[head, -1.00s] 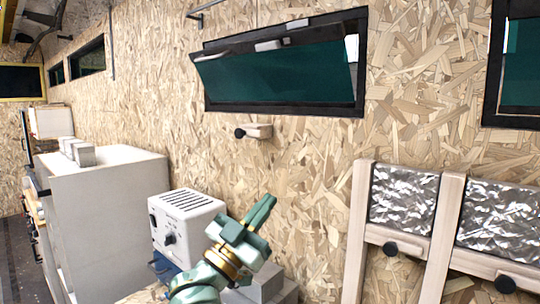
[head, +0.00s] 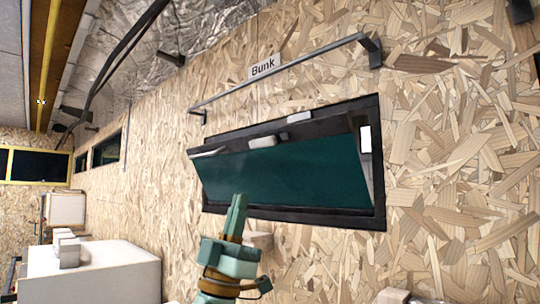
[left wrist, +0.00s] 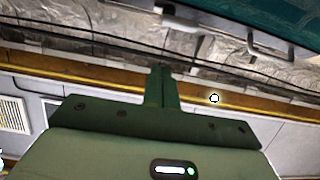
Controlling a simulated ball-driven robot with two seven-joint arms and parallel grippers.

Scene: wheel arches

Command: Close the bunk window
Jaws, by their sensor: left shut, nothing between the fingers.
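The bunk window (head: 285,175) is set in the wood-chip wall below a "Bunk" label (head: 263,66). Its teal pane stands tilted inside a black frame (head: 379,185), top edge leaning out into the room, with a gap at the right side. A pale handle (head: 262,142) is on the pane's top edge, and a pale catch (head: 300,117) is on the frame above. My left gripper (head: 238,203) is shut and empty, pointing up in front of the pane's lower part. In the left wrist view its fingers (left wrist: 161,85) are together, with teal pane (left wrist: 290,20) above right. My right gripper is out of view.
A grey rail (head: 280,72) runs along the wall above the window. A wooden block (head: 258,240) sticks out of the wall below it. A white cabinet (head: 95,275) with blocks on top stands at lower left.

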